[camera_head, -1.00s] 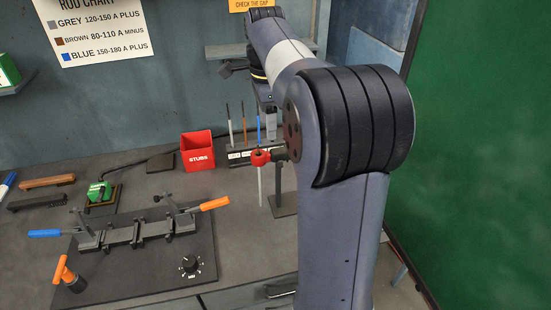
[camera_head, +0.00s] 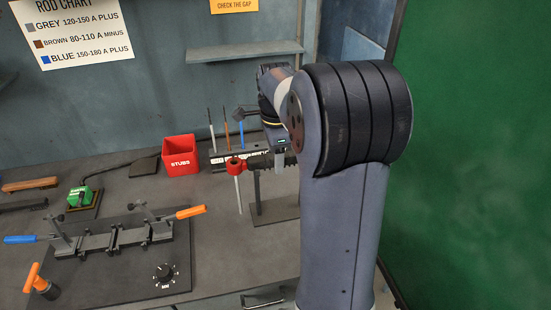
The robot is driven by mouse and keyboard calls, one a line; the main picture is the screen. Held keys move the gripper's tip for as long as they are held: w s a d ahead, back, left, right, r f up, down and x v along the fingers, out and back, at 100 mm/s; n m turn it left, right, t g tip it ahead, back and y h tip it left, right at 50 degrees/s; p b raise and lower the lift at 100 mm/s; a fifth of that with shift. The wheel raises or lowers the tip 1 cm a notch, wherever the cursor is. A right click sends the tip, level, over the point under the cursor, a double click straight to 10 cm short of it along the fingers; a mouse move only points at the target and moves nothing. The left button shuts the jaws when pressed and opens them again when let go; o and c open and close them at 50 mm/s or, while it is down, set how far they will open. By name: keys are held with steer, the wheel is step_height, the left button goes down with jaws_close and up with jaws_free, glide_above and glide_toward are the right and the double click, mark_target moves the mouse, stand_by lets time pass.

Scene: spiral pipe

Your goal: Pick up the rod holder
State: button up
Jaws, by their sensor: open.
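The rod holder has a red head (camera_head: 236,166) and a dark handle running right, with a pale rod hanging down from the head. It lies across the top of a dark stand (camera_head: 276,211) on the bench. My gripper (camera_head: 281,157) is open and points down at the dark handle, right of the red head. The fingertips are small and dark against the handle, so I cannot tell if they straddle or touch it. My own arm hides the handle's right end.
Behind the holder is a rack (camera_head: 240,158) with grey, brown and blue rods. A red stubs cup (camera_head: 180,155) stands left of it. A clamp fixture (camera_head: 112,240) with orange and blue handles is at front left. A wall shelf (camera_head: 245,52) hangs above.

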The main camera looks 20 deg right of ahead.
steer(key=shift+c, duration=0.2)
steer(key=c, duration=1)
step_height(320, 180, up, 10)
steer(key=shift+r, duration=0.1)
